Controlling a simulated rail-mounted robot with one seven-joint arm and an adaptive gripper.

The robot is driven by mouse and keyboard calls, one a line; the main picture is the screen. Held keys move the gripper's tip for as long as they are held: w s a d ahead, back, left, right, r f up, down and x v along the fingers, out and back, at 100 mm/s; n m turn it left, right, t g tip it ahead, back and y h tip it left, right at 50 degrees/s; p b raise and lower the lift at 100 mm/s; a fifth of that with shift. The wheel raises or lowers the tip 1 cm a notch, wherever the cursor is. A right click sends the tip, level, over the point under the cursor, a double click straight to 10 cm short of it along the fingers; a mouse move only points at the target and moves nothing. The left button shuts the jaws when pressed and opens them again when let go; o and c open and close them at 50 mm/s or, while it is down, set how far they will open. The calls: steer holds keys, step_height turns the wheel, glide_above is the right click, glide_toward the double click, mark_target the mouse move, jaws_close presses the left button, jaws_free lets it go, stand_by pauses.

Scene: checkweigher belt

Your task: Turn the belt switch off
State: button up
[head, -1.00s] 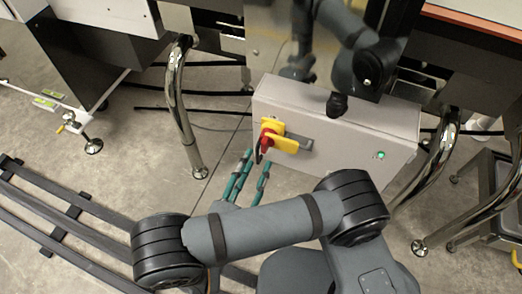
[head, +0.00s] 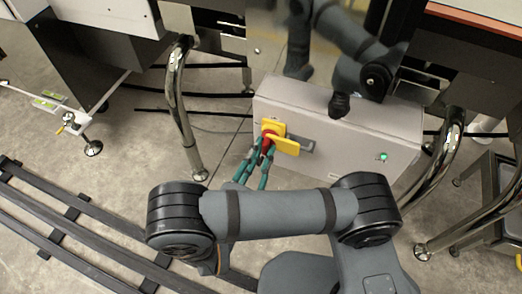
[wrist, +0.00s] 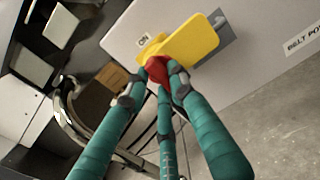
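The belt switch is a red knob (head: 267,138) on a yellow plate (head: 270,128), mounted on the front of a grey control box (head: 340,120). My gripper (head: 257,155) has teal fingers pointing up at the knob. In the wrist view, my gripper (wrist: 154,84) has its fingers spread, with tips close around the knob's lower side. Contact is unclear, and the fingers partly hide the knob.
A green lamp (head: 383,157) is lit on the box's right side. A grey bracket (head: 305,145) sits beside the yellow piece. Chrome legs (head: 178,110) stand to the left and right of the box. Dark rails (head: 70,228) run across the floor at lower left.

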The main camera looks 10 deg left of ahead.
jaws_close()
